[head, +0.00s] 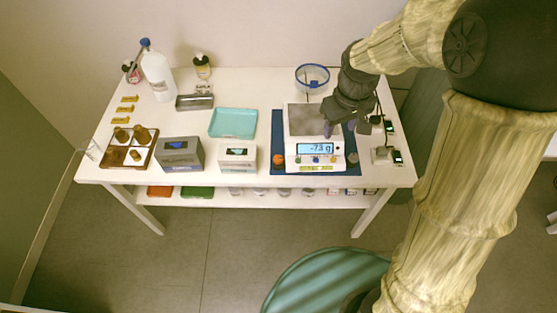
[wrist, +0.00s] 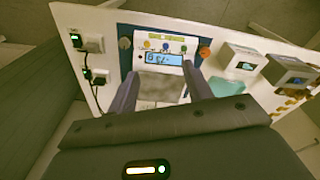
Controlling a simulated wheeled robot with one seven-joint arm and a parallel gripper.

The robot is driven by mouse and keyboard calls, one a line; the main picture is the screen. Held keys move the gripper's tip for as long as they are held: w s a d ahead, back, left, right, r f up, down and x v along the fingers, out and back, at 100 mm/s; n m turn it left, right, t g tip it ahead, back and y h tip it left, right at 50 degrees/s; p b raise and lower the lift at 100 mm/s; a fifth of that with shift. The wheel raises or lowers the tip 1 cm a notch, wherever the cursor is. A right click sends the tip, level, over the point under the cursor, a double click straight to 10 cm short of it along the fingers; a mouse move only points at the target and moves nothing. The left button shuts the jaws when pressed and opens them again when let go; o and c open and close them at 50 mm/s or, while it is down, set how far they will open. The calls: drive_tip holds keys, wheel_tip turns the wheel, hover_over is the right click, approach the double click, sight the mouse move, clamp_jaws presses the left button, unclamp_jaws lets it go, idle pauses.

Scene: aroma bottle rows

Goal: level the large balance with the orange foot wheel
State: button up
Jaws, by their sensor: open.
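The large balance (head: 301,147) is white with a grey weighing plate (head: 301,118) and a lit blue display (head: 315,149). In the wrist view the balance (wrist: 174,37) appears upside down. The orange foot wheel (head: 284,160) is at its front left corner; in the wrist view the orange foot wheel (wrist: 205,52) lies right of the display. A grey foot wheel (head: 353,158) is at the front right. My gripper (head: 328,131) is open above the plate, behind the display; its fingers (wrist: 160,70) straddle the display in the wrist view, apart from the orange wheel. I cannot make out a level bubble.
The balance stands on a blue mat (head: 279,128). Black-faced plugs or adapters (head: 397,157) sit at the right edge.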

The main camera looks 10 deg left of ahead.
sight(278, 159)
drive_tip(key=w+a+f+n+b, duration=0.1)
drive_tip(key=a+f+n, duration=0.1)
drive_tip(key=a, duration=0.6)
drive_tip(key=w+a+f+n+g+b, duration=0.1)
drive_tip(key=a+f+n+b, duration=0.1)
drive_tip(key=a, duration=0.6)
drive_tip(key=shift+w+f+n, duration=0.4)
drive_tip(key=shift+f+n, duration=0.05)
drive_tip(key=shift+n, duration=0.75)
drive_tip(key=shift+a+f, duration=0.1)
drive_tip(key=shift+f, duration=0.05)
wheel_tip(278, 159, down, 17)
drive_tip(key=shift+w+f, duration=0.1)
drive_tip(key=shift+w, duration=0.05)
drive_tip(key=shift+s, duration=0.25)
drive_tip(key=shift+w, duration=0.1)
drive_tip(key=c, duration=1)
